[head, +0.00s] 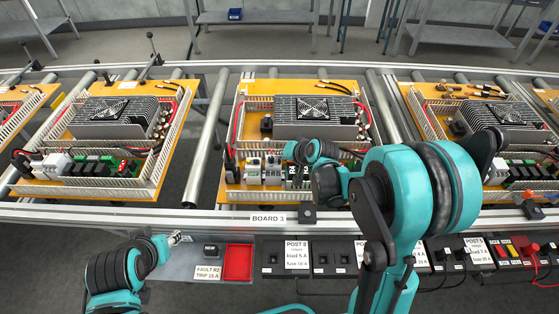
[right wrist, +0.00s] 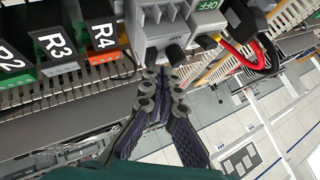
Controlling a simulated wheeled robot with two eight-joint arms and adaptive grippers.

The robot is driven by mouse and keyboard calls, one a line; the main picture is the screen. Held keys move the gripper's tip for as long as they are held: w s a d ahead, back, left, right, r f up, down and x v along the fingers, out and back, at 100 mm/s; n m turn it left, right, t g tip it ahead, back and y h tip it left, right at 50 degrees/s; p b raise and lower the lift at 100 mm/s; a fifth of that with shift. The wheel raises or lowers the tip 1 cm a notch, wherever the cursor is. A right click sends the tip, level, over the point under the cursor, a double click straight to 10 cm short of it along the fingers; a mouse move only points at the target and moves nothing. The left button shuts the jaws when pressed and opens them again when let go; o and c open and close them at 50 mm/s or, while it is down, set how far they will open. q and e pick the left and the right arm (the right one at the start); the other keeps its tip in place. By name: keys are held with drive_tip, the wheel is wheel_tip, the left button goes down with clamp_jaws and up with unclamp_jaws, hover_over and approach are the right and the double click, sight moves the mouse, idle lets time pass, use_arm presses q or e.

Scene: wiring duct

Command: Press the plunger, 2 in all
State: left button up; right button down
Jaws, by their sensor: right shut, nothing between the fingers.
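In the right wrist view a grey module (right wrist: 152,28) carries a short black plunger-like knob (right wrist: 175,53) on its lower face. My right gripper (right wrist: 160,73) is shut and empty, its tips close below the module, just beside the knob. I cannot tell whether they touch it. In the head view my right arm reaches over board 3 (head: 241,196); its fingertips are hidden behind the wrist. My left gripper (head: 178,239) is low at the left, near the front shelf; its jaw state is too small to tell.
Black relays labelled R3 (right wrist: 56,44) and R4 (right wrist: 103,36) stand beside the grey module. A red and yellow wire (right wrist: 238,52) runs at its other side. On the front shelf are a red tray (head: 238,263) and a black block (head: 211,250) by a "FAULT R2" label (head: 207,272).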

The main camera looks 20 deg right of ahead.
drive_tip(key=shift+f+b, duration=0.5)
drive_tip(key=shift+f, duration=0.05)
idle(0.7)
drive_tip(key=shift+r, duration=0.1)
drive_tip(key=shift+r+p, duration=0.8)
drive_tip(key=shift+r, duration=0.1)
drive_tip(key=shift+r, duration=0.1)
wheel_tip(320, 180, up, 5)
drive_tip(key=p, duration=0.4)
drive_tip(key=shift+d, duration=0.1)
idle(1.7)
